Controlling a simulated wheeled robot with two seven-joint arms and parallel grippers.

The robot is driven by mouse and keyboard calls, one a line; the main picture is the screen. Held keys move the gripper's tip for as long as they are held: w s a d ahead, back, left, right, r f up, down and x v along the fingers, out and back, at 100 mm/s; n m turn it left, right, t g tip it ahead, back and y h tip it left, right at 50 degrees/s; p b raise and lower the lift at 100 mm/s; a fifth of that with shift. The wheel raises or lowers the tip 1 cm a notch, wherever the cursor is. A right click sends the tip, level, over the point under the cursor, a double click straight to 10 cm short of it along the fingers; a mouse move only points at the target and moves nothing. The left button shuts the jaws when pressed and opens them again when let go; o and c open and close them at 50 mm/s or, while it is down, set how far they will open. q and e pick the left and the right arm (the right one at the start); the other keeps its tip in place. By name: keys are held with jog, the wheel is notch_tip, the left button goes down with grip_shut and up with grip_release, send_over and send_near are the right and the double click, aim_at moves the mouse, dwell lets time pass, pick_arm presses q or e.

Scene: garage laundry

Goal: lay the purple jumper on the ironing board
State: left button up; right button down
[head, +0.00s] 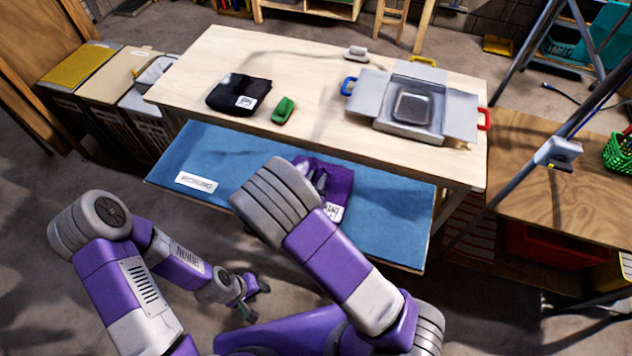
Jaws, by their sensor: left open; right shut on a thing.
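The purple jumper (338,186) lies folded on the blue ironing board (385,225), right of its middle, with a white label at its near edge. My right gripper (318,182) is over the jumper and shut on it. My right forearm hides the jumper's near left part. I cannot tell whether the whole jumper rests flat on the board. My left gripper (248,297) is open and empty, low over the floor in front of the board.
A wooden table (330,65) stands behind the board. It carries a black folded garment (238,93), a green object (284,109) and an open grey box (410,130).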

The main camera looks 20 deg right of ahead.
jog(key=shift+f, duration=0.25)
jog(key=shift+f, duration=0.15)
jog(key=c, duration=0.9)
grip_release()
jog(key=shift+s+a+r, duration=0.2)
jog(key=shift+r, duration=0.1)
jog(key=p+v, duration=0.1)
jog(key=v, duration=1)
jog(key=shift+s+a+r, duration=0.1)
jog(key=shift+s, duration=0.05)
